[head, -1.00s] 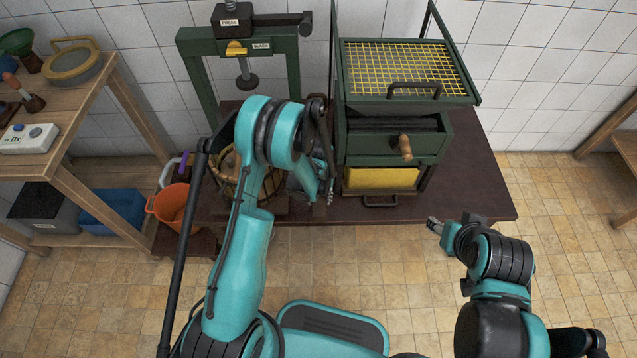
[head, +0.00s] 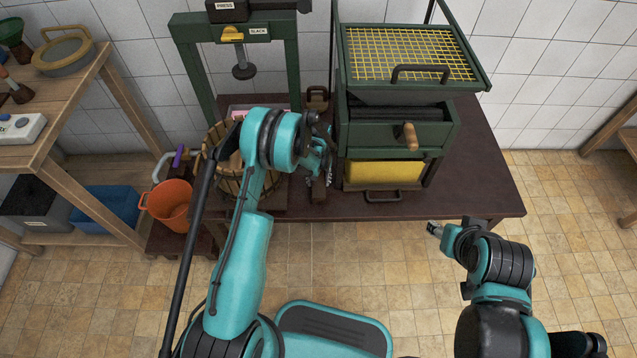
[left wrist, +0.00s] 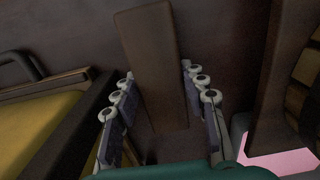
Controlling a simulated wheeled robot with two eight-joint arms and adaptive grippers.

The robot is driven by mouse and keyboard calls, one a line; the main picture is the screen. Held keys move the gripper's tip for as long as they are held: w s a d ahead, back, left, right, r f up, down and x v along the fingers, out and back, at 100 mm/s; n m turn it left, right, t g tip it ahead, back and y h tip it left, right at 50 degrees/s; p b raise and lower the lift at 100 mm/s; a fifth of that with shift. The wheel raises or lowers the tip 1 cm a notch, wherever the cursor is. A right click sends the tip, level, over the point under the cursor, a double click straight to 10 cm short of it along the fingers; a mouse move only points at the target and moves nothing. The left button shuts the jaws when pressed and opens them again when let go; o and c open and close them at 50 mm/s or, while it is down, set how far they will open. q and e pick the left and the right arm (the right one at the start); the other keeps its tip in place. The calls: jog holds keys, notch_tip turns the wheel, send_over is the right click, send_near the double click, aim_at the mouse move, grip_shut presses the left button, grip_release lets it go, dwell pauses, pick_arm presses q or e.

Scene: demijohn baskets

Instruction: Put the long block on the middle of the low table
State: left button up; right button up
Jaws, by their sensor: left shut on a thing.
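My left gripper (head: 322,168) hangs over the big dark table, between the slatted basket and the green machine. In the left wrist view, the long block (left wrist: 150,65), plain dark brown wood, lies between my two gripper fingers (left wrist: 160,110), which are shut on it. The block also shows partly under the gripper in the head view (head: 318,190); its lower part is hard to tell from the table. A low dark table (head: 165,240) stands at the left, partly hidden by the bucket on it. My right gripper (head: 434,229) is over the floor; its jaw state is unclear.
The big dark table (head: 478,170) carries a green press (head: 240,32), a slatted basket (head: 218,165) and a green machine with a yellow grid (head: 400,135). An orange bucket (head: 168,205) stands beside wooden shelving (head: 85,200). Floor at the right is free.

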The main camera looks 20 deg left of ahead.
pick_arm(q)
jog(key=shift+f, duration=0.1)
jog(key=o, duration=1.4)
jog(key=shift+c, duration=0.2)
notch_tip(320, 180, up, 12)
jog(key=p, duration=0.4)
jog(key=shift+p, duration=0.35)
